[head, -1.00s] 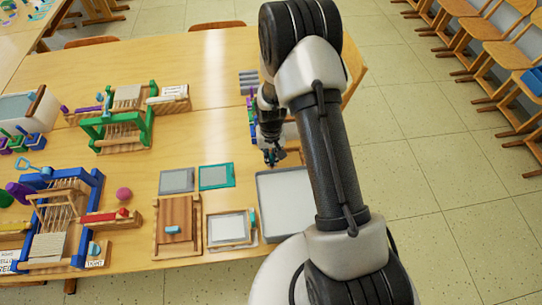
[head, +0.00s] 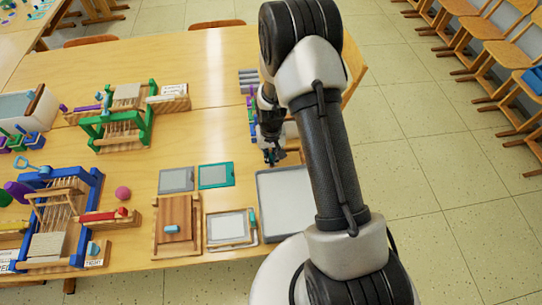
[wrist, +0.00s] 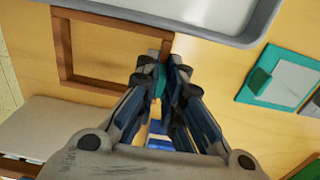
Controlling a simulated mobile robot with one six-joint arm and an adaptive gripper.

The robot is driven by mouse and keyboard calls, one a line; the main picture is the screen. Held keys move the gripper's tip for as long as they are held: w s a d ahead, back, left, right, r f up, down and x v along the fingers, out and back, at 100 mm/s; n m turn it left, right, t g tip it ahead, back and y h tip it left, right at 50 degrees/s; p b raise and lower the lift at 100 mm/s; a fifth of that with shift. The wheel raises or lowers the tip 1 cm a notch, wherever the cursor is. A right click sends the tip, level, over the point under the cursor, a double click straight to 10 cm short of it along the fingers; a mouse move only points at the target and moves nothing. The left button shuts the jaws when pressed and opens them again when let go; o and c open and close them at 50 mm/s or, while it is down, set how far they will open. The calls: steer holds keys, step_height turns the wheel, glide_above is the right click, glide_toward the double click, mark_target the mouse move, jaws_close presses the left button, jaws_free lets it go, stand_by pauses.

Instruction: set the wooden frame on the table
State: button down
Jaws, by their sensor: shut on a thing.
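The wooden frame (wrist: 66,47), brown, rectangular and empty in the middle, shows at the upper left of the wrist view, with bare tabletop seen through it. My gripper (wrist: 164,66) is shut at the frame's right end, with a small teal piece between its fingers. Whether the frame touches the table or is just above it, I cannot tell. In the head view my gripper (head: 272,156) is over the right part of the table (head: 205,130), behind the grey tray (head: 262,225). My arm hides the frame there.
A teal-edged panel (head: 232,175) and a grey panel (head: 162,181) lie left of the tray. A wooden board (head: 160,235) and a wood-edged screen (head: 211,230) lie in front of them. A green loom (head: 150,128) and a blue loom (head: 97,195) stand further left. The middle of the table is clear.

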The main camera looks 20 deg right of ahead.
steer(key=shift+f, duration=0.2)
steer(key=shift+f+b, duration=0.4)
steer(key=shift+b, duration=0.1)
steer(key=shift+f+b, duration=0.45)
steer(key=shift+b, duration=0.1)
stand_by(1.3)
stand_by(0.4)
steer(key=c, duration=1.7)
jaws_free()
steer(key=shift+o, duration=0.2)
steer(key=shift+r, duration=0.1)
step_height(320, 180, up, 12)
steer(key=shift+a+f, duration=0.1)
steer(key=shift+a, duration=0.05)
